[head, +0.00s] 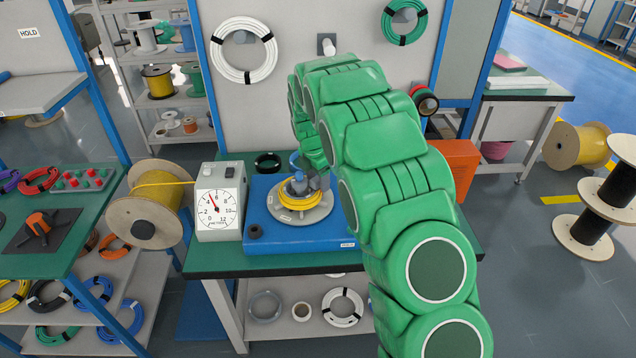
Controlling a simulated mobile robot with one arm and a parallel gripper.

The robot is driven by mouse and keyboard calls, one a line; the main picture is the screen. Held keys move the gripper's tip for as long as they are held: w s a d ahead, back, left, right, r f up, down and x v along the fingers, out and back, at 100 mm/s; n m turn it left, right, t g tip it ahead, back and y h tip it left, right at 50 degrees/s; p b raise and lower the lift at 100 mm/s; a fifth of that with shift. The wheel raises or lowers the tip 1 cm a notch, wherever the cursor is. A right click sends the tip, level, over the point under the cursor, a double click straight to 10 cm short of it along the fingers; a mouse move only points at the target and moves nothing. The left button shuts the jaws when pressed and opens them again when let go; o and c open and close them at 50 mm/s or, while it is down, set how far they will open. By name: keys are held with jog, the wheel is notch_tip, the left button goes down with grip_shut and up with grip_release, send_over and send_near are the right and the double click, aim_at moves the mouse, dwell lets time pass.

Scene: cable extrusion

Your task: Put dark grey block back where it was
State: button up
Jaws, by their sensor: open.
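My green arm reaches from the lower right to the blue winding machine (260,238) on the green bench. My gripper (304,184) is small in the picture and points down over the round grey plate (287,214). It is open. A yellow cable coil (302,200) lies on this plate, around its centre. Grey parts show at the coil's centre, right at the gripper. I cannot tell which of them are fingers, spindle or a dark grey block. No separate dark grey block can be made out elsewhere. My arm hides the bench's right part.
A white dial gauge (220,205) stands left of the machine. A large spool (146,207) feeds yellow cable toward it. A black coil (268,162) lies behind the machine, and an orange box (455,165) stands right of my arm. The panel behind holds hanging coils.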

grip_shut()
